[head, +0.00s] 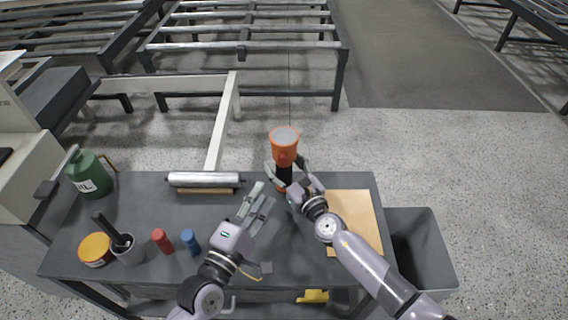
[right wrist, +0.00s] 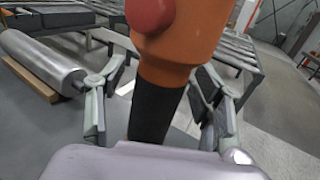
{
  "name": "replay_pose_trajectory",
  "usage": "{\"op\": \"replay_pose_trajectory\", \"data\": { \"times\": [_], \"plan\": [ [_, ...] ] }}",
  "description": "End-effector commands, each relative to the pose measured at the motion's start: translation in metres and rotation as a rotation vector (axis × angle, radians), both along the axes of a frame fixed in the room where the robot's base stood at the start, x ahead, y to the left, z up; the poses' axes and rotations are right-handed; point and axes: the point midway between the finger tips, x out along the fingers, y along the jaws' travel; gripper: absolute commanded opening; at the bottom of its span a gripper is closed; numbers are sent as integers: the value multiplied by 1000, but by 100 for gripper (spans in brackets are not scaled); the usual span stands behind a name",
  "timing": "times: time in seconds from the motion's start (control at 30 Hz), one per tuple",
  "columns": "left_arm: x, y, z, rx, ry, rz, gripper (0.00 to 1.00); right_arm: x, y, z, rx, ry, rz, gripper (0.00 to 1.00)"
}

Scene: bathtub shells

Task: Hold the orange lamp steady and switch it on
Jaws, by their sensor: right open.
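The orange lamp (head: 284,145) stands upright near the far edge of the grey workbench, with a wide head and a black handle (head: 284,177). In the right wrist view the black handle (right wrist: 157,105) rises between my fingers, and a red button (right wrist: 150,12) shows on the orange body. My right gripper (head: 287,170) is open, with one finger on each side of the handle and visible gaps to both. It also shows in the right wrist view (right wrist: 155,115). My left gripper (head: 264,194) is open and empty, left of and nearer than the lamp. The lamp's base is partly hidden.
A metal roller (head: 203,179) lies left of the lamp. A green can (head: 89,174), a yellow-topped tin (head: 95,248), a grey cup (head: 127,249), and red (head: 161,240) and blue (head: 190,241) cylinders stand at left. A tan board (head: 358,215) lies under my right arm. A grey bin (head: 424,250) stands at right.

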Motion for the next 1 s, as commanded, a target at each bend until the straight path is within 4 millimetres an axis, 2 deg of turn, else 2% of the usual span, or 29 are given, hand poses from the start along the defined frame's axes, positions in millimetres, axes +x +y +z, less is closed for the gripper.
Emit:
{"op": "replay_pose_trajectory", "data": {
  "times": [0.07,0.9,1.0],
  "plan": [
    [0,0,0,0,0,0,33,0,0,0,0,0,0,60],
    [0,0,0,0,0,0,33,0,0,0,0,1,0,4],
    [0,0,0,0,0,0,28,0,0,0,0,1,0,3]
  ]
}}
